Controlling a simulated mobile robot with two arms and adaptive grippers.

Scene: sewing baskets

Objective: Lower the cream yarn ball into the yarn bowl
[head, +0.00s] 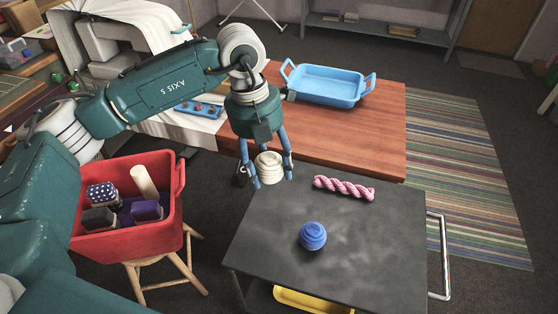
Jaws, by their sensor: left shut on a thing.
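The cream yarn ball (269,166) is held between the blue fingers of my left gripper (272,180), which points down and is shut on it. The ball hangs near the back left edge of the dark cart top (262,245), by the front of the wooden table. I cannot make out a yarn bowl in the head view. My right gripper is not in view.
A blue ball, apparently yarn (313,236), and a pink twisted skein (344,188) lie on the cart. A blue tray (325,86) stands on the wooden table (370,128). A red basket (130,240) with rolled cloths sits on a stool. The cart's front right is clear.

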